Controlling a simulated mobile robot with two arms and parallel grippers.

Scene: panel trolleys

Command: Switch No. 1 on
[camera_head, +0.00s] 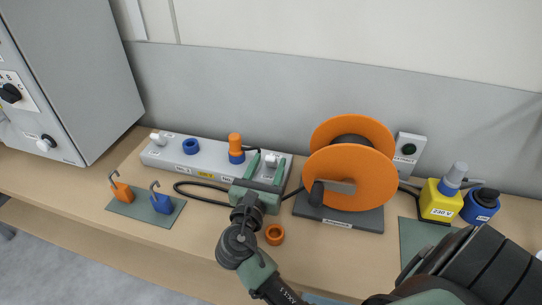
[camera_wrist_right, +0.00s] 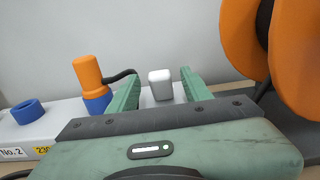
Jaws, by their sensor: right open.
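A long grey socket strip (camera_head: 215,157) lies on the bench against the wall. It has a white switch at its left end (camera_head: 158,137) and another white switch (camera_head: 270,159) at its right end. My right gripper (camera_head: 266,169) is open at the right end, its green fingers either side of the right switch. In the right wrist view, this switch (camera_wrist_right: 160,84) stands between the fingers, with a gap on each side. A "No.2" label (camera_wrist_right: 11,153) is readable left of a yellow label. The lettering nearer the right switch is too small or hidden. My left gripper is out of view.
An orange plug (camera_head: 235,143) with a black cable stands in the strip, left of my gripper. An orange cable reel (camera_head: 350,178) stands close on the right. An orange ring (camera_head: 274,234) lies in front. A grey cabinet (camera_head: 75,70) stands at the left.

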